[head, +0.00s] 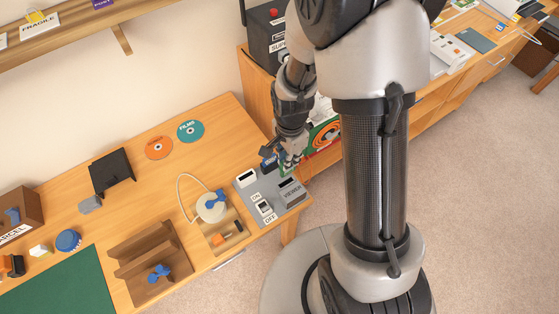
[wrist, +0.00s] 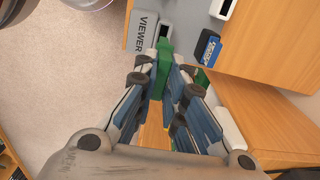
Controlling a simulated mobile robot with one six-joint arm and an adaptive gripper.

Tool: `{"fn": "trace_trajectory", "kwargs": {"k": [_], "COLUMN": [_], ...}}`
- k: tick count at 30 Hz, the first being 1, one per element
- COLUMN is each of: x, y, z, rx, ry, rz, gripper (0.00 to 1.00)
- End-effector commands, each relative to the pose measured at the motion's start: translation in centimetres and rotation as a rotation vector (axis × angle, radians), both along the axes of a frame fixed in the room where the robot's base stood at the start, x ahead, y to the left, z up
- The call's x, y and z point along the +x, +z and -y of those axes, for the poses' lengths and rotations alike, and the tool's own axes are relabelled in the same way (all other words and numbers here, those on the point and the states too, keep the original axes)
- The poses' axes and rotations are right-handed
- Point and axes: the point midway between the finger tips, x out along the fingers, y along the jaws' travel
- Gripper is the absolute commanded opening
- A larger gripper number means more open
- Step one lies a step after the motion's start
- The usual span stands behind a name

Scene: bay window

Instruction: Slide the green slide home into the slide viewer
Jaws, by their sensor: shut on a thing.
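The slide viewer (head: 291,192) is a grey box lettered VIEWER on a grey panel at the desk's right end. In the wrist view the viewer (wrist: 142,30) is at the top, with a dark slot along its right side. My gripper (wrist: 165,85) is shut on the green slide (wrist: 163,58), which stands edge-on between the fingers. The slide's far end is at the near end of the slot; I cannot tell whether it is inside. In the head view my gripper (head: 288,164) is just behind the viewer and hides most of the slide.
A blue labelled block (wrist: 208,48) stands right of the slide. The panel also carries a white slotted piece (head: 247,177) and an ON/OFF switch (head: 264,208). A white reel (head: 211,207) with a blue knob is left of the panel. Two discs (head: 190,131) lie farther back.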

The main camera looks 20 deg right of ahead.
Motion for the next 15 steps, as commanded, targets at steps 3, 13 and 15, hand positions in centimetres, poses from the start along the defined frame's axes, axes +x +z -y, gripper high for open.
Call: {"fn": "trace_trajectory", "kwargs": {"k": [3, 13, 15], "x": [0.0, 0.0, 0.0], "y": [-0.1, -0.7, -1.1], "z": [0.0, -0.1, -0.1], "rx": [0.000, 0.000, -0.001], "ry": [0.001, 0.002, 0.002], "rz": [0.000, -0.001, -0.002], "gripper": [0.00, 0.00, 0.00]}}
